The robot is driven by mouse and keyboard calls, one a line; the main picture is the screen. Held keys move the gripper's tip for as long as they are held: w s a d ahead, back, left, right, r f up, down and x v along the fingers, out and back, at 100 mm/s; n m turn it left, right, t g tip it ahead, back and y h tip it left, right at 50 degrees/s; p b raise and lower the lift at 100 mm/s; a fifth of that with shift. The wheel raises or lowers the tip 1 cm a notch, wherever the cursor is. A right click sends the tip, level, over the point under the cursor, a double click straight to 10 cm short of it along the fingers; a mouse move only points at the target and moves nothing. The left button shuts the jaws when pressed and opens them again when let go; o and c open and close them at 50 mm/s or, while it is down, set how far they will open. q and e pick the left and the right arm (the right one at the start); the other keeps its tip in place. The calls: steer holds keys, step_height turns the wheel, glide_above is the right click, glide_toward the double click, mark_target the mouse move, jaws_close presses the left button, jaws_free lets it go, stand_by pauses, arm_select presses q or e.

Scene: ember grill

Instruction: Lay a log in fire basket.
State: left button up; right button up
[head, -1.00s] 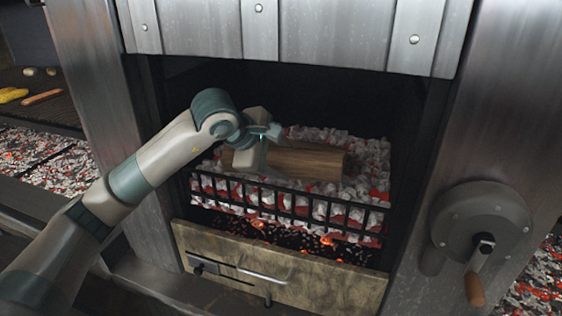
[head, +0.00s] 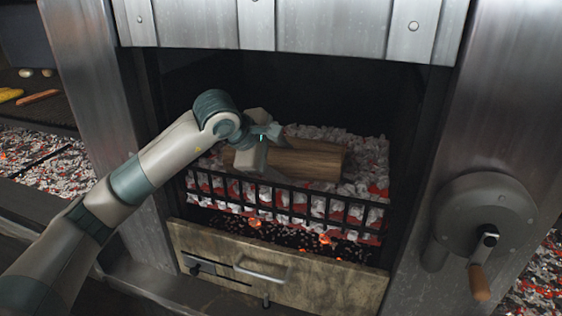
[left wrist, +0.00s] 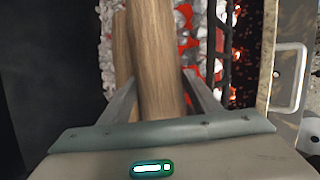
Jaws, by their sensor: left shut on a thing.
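A brown split log (head: 312,161) lies nearly level in the fire basket (head: 284,199), over the white and red coals, behind the black bars. My left gripper (head: 262,150) reaches in through the opening and is shut on the log's left end. In the left wrist view the log (left wrist: 157,55) runs up between the fingers (left wrist: 160,90). A second wooden piece (left wrist: 121,55) shows beside and partly behind it, mostly hidden. I cannot tell whether the held log rests on the coals or is just above them. My right gripper is not in view.
A riveted metal door (head: 290,22) hangs raised above the opening. Steel posts stand on both sides, with a crank wheel (head: 484,220) on the right one. A drawer with a handle (head: 275,268) is below the basket. Food lies on a grill (head: 40,97) at far left.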

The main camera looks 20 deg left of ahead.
arm_select(q)
steer(key=shift+r, duration=0.1)
steer(key=o, duration=1.8)
steer(key=shift+d+f, duration=0.1)
steer(key=shift+f, duration=0.1)
steer(key=shift+s+f, duration=0.1)
steer(key=shift+f, duration=0.25)
steer(key=shift+s, duration=0.1)
